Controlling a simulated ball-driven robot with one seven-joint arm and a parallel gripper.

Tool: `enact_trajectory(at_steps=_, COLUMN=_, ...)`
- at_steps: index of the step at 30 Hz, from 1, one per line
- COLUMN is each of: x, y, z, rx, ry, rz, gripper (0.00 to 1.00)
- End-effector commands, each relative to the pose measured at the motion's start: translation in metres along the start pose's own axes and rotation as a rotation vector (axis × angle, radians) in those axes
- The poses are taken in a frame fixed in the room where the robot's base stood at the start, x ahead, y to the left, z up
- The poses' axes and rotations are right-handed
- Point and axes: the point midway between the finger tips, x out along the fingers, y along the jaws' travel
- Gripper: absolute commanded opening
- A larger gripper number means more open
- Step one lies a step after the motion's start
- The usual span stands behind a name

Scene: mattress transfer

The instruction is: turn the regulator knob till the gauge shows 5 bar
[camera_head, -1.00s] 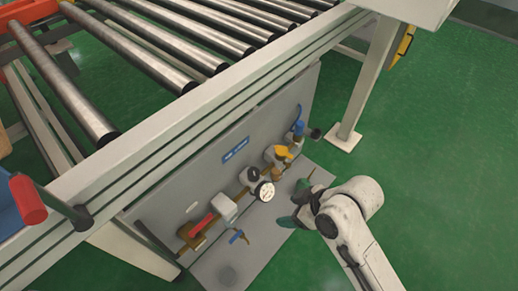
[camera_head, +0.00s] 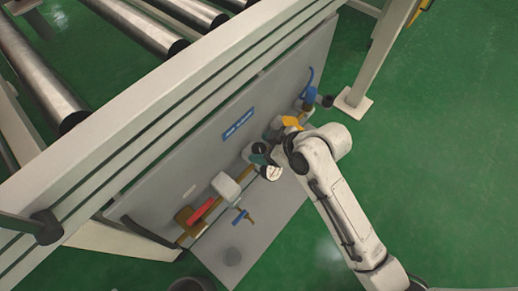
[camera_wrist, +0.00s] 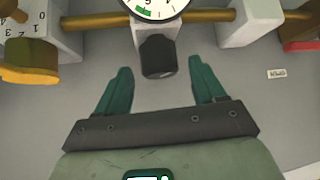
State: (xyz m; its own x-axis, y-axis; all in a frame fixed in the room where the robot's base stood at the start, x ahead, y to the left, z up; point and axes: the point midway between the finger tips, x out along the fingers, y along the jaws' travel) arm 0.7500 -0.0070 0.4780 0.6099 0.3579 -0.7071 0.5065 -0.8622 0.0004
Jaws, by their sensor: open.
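The pressure gauge (camera_wrist: 153,6) has a white face with a green band and is cut by the top edge of the wrist view; its needle reading is not clear. It also shows in the head view (camera_head: 270,173), too small to read. The black regulator knob (camera_wrist: 157,56) sits just below the gauge in the wrist view. My gripper (camera_wrist: 160,66) is open, with one green finger on each side of the knob's near end and gaps on both sides. In the head view my gripper (camera_head: 272,155) is at the panel beside the gauge, partly covering the fittings.
The grey panel (camera_head: 150,195) hangs below the roller conveyor's frame (camera_head: 190,85). A red lever (camera_head: 202,211), a blue handle (camera_head: 241,216) and a yellow fitting (camera_head: 291,122) flank the gauge. A brass pipe (camera_wrist: 95,20) runs across. A leg (camera_head: 378,55) stands right; green floor is free.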

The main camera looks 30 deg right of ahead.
Motion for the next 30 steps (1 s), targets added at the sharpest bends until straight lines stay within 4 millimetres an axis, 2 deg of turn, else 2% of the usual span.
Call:
enact_trajectory(at_steps=1, x=0.009, y=0.0, z=0.002, rx=0.0, ry=0.0, rz=0.0, gripper=0.69)
enact_trajectory(at_steps=6, x=0.02, y=0.0, z=0.001, rx=0.001, ry=0.0, rz=0.0, gripper=0.69)
enact_trajectory(at_steps=16, x=0.022, y=0.0, z=0.0, rx=0.001, ry=0.0, rz=0.0, gripper=0.69)
enact_trajectory(at_steps=30, x=0.021, y=0.0, z=0.0, rx=0.001, ry=0.0, rz=0.0, gripper=0.24)
